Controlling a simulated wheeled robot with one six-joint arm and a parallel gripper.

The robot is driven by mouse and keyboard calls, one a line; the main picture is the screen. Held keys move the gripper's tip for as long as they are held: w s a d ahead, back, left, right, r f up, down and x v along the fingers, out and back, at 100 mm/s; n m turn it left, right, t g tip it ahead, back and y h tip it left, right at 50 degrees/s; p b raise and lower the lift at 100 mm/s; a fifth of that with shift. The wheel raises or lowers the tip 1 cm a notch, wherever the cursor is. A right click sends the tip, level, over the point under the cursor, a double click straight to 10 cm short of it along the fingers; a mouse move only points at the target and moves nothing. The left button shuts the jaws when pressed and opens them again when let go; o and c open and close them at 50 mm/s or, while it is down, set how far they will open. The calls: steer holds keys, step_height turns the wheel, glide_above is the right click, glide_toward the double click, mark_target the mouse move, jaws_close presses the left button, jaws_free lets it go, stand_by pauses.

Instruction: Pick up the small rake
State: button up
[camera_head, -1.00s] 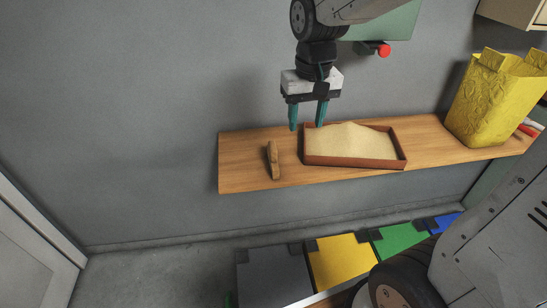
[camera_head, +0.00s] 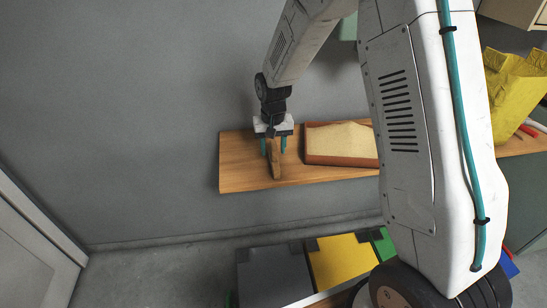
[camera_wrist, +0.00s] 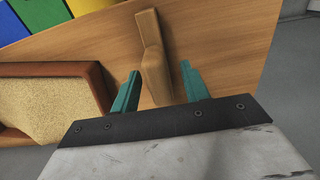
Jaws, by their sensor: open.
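The small wooden rake (camera_head: 275,162) lies on the left part of the wooden shelf (camera_head: 235,178), left of the sand tray. In the wrist view the gripper's fingers (camera_wrist: 160,85) stand apart, one on each side of the rake's near part. I cannot tell how far above the shelf the fingertips are.
The brown tray of sand (camera_head: 313,159) stands close to the right of the rake. A yellow bag (camera_head: 510,95) stands farther right, partly hidden by my arm. Coloured bins, one yellow (camera_head: 340,262), sit below the shelf. The grey wall (camera_head: 120,120) is behind.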

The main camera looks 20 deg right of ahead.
mark_target(274, 157)
step_height(274, 157, down, 4)
steer(key=shift+s+f, duration=0.1)
steer(key=shift+f, duration=0.15)
jaws_close()
steer(key=shift+r, duration=0.1)
